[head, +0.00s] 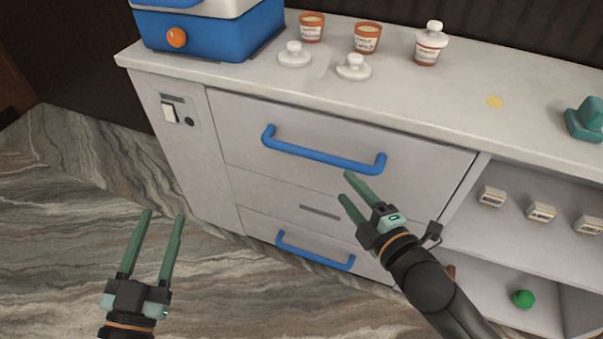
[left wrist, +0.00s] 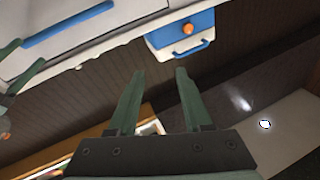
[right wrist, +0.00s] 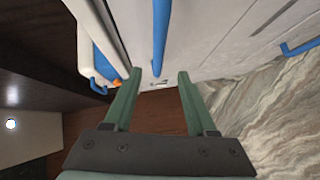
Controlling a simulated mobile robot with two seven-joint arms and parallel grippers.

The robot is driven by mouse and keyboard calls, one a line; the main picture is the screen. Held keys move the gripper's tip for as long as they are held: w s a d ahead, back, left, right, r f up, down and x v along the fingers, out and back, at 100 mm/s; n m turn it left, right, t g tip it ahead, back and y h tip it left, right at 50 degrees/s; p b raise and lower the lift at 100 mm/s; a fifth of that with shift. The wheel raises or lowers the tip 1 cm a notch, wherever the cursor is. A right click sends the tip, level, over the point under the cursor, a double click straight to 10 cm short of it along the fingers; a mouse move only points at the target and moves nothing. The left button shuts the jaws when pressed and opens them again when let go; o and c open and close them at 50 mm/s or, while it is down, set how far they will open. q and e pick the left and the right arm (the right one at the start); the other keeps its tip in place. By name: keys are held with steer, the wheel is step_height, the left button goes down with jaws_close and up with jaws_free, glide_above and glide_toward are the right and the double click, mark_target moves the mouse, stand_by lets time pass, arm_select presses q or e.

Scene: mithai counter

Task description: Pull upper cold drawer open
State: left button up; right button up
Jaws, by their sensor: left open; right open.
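The upper cold drawer (head: 340,125) is a pale grey front below the counter top, closed, with a blue bar handle (head: 322,156). The handle also shows in the right wrist view (right wrist: 160,38) and in the left wrist view (left wrist: 72,24). My right gripper (head: 347,186) is open and empty, just below the right half of the handle and apart from it in the picture. My left gripper (head: 163,215) is open and empty, above the floor to the left, well away from the drawer. It also shows in the left wrist view (left wrist: 158,75).
A lower drawer with a blue handle (head: 314,254) is closed. Open shelves on the right hold small boxes (head: 541,212) and a green ball (head: 523,299). On the counter (head: 270,82) stand a blue and white box (head: 215,38), pots and lids. The marbled floor is clear.

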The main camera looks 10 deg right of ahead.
mark_target(320, 160)
steer(key=x, duration=0.2)
steer(key=b+x, duration=0.1)
steer(key=x, duration=0.3)
steer(key=shift+a, duration=0.4)
steer(key=b+x, duration=0.1)
steer(key=x, duration=0.4)
steer(key=shift+w+a+b, duration=0.1)
steer(key=shift+w+b, duration=0.25)
arm_select(q)
steer(key=s+r+m+t+h, duration=0.1)
steer(key=s+r+m+h, duration=0.2)
steer(key=r, duration=0.3)
steer(key=s+r+m+t+h, duration=0.2)
steer(key=s+r+m+h, duration=0.1)
steer(key=r+h, duration=0.2)
steer(key=shift+s+d+r, duration=0.25)
steer(key=shift+d+r, duration=0.15)
steer(key=shift+r, duration=0.4)
arm_select(e)
steer(key=shift+w+a, duration=0.1)
steer(key=shift+w, duration=0.3)
steer(key=shift+c, duration=0.4)
jaws_close()
steer(key=shift+f, duration=0.1)
